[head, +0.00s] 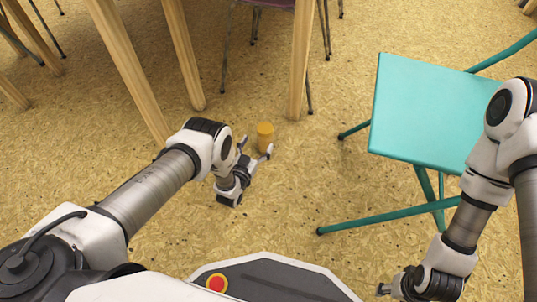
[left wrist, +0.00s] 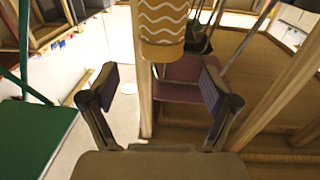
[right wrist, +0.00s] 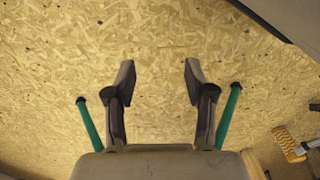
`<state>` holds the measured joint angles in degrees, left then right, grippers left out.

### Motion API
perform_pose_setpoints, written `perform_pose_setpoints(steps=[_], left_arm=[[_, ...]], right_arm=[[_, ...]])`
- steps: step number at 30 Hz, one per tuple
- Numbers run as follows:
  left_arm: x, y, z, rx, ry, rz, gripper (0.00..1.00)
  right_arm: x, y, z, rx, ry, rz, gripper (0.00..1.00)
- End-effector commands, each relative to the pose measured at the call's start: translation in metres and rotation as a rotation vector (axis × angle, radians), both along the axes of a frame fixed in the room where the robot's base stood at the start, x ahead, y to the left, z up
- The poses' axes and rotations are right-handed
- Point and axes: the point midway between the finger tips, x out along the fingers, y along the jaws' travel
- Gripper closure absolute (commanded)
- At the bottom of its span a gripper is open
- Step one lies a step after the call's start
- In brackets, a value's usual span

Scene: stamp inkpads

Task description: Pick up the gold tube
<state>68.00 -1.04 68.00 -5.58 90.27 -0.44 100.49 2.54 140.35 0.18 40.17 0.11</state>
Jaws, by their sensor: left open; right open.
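The gold tube (head: 265,137) stands upright on the speckled floor in the head view, just beyond my left gripper (head: 256,147). In the left wrist view the tube (left wrist: 162,22), with white wavy lines, shows at the top centre. It lies between the lines of the two open, empty fingers (left wrist: 158,80), ahead of their tips. I see no finger closed on it. My right gripper (right wrist: 159,72) is open and empty, pointing at bare floor. The patterned tube also shows at the right edge of the right wrist view (right wrist: 287,143).
A teal chair (head: 425,108) stands on the right, its legs reaching toward the middle. Wooden table legs (head: 183,55) rise behind the tube, with a purple chair seat (head: 268,3) further back. Floor between the tube and the teal chair is clear.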

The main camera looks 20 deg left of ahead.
Motion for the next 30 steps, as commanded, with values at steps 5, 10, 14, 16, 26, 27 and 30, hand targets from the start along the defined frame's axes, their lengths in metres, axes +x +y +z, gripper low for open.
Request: perform_pose_setpoints(steps=[5, 10, 14, 16, 26, 27, 30], left_arm=[[0.016, -0.002, -0.007, 0.000, 0.000, -0.001, 0.13], [0.038, -0.003, -0.014, 0.000, 0.001, 0.000, 0.13], [0.061, -0.005, -0.019, -0.001, 0.000, 0.000, 0.13], [0.071, -0.006, -0.017, -0.001, 0.002, 0.000, 0.13], [0.076, -0.007, -0.011, 0.000, 0.005, 0.000, 0.38], [0.076, -0.007, -0.011, 0.000, 0.005, 0.000, 0.52], [0.076, -0.007, -0.012, 0.000, 0.006, 0.000, 0.82]], right_arm=[[0.001, 0.000, -0.014, 0.000, -0.003, -0.002, 0.46], [0.003, -0.001, -0.035, -0.001, -0.008, -0.003, 0.46], [0.010, -0.001, -0.059, -0.004, -0.026, 0.006, 0.46], [0.012, -0.001, -0.064, -0.006, -0.033, 0.010, 0.46], [0.014, -0.001, -0.062, -0.007, -0.038, 0.012, 0.46], [0.014, -0.001, -0.062, -0.007, -0.038, 0.012, 0.46], [0.014, -0.001, -0.062, -0.006, -0.038, 0.012, 0.46]])
